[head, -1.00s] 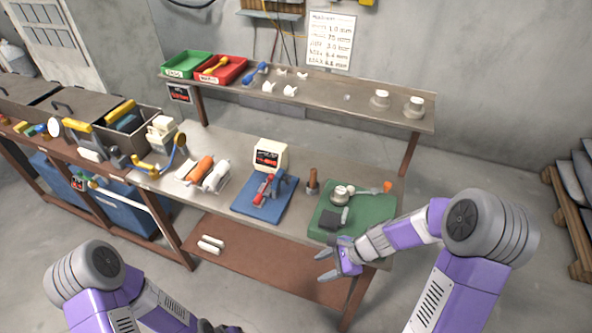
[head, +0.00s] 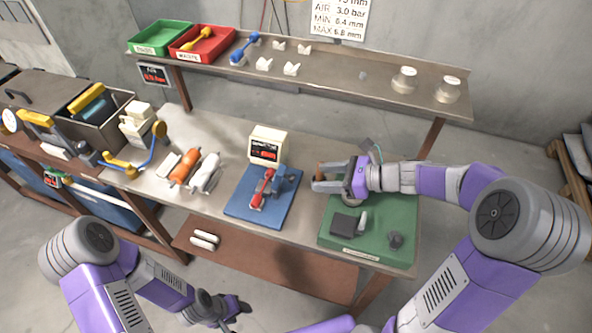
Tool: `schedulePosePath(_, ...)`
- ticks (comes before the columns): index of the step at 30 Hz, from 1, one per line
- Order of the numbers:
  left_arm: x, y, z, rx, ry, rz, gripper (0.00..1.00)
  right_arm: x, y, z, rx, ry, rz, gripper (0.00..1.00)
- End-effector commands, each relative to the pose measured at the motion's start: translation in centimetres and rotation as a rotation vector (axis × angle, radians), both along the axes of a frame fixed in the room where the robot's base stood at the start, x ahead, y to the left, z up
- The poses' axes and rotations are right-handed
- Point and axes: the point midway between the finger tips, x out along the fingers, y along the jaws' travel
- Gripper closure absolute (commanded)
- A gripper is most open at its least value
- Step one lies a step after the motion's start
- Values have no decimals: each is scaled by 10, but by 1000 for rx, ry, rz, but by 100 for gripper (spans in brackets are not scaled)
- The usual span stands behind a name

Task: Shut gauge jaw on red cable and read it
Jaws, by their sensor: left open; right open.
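The gauge stands on a blue mat (head: 240,207) in the middle of the bench. It has a cream display box (head: 268,141) with a dark screen and red marks too small to read. A red piece (head: 262,188), perhaps the cable or a handle, lies in front of the display against a grey-blue gauge body (head: 286,181). I cannot tell how the jaw sits. My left gripper (head: 238,309) is open and empty, low in front of the bench.
A green mat (head: 385,247) with a dark block (head: 345,223) lies under my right wrist. Orange and white rolls (head: 205,172) lie left of the gauge. The shelf behind holds a green tray (head: 160,38), a red tray (head: 203,44) and spools (head: 404,79).

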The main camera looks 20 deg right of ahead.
Motion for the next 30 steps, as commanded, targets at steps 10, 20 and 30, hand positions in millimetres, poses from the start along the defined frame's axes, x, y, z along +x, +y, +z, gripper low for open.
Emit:
schedulePosePath(10, -1, 0, -13, 0, 2, -1, 50, 25, 39, -20, 1, 0, 4, 46)
schedulePosePath(20, -1, 0, -18, 0, 1, 0, 50, 37, 57, -28, 0, 0, 1, 46)
schedulePosePath(30, -1, 0, -18, 0, 1, 0, 50, 37, 56, -27, 0, 0, 1, 69)
